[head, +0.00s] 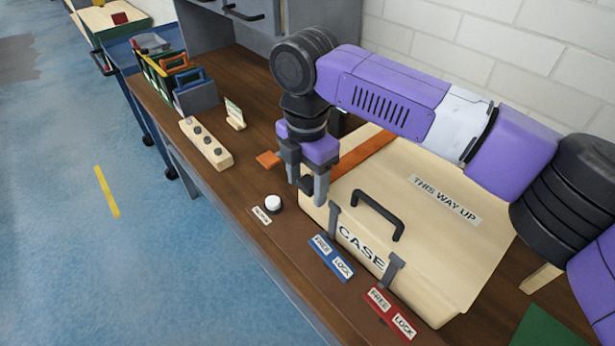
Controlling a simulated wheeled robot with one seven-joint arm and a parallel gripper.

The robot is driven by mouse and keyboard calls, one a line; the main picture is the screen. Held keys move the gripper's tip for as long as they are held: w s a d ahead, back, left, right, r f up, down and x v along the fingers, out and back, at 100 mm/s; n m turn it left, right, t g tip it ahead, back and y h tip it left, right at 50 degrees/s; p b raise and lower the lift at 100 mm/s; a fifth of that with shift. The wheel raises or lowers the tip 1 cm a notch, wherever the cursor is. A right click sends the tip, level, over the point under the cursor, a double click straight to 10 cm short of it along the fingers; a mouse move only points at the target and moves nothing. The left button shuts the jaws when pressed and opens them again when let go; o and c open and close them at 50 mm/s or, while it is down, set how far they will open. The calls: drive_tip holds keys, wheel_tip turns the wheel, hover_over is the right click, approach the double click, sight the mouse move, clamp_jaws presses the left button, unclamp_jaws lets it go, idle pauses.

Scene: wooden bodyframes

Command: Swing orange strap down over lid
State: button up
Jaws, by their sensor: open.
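A cream case (440,235) lies on the wooden bench, with a black handle and a CASE label at its front. Its lid (420,165), marked THIS WAY UP, appears shut. An orange strap (366,154) shows as a band across the lid's left part, behind my gripper. A separate-looking orange piece (267,159) shows left of my gripper; whether it joins the strap is hidden. My gripper (307,184) points down, open, by the case's front left corner. I see nothing between its fingers. I cannot tell whether it touches the strap or case.
A white round button (273,203) is close in front of my gripper. Blue (331,259) and red (390,314) FREE/LOCK plates lie along the case's front. Left are a pegged wooden block (206,143), a small sign (235,114) and a tool rack (180,80). A wall stands behind.

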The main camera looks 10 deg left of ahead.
drive_tip(key=shift+w+r, duration=0.1)
drive_tip(key=shift+r, duration=0.1)
drive_tip(key=shift+r, duration=3.85)
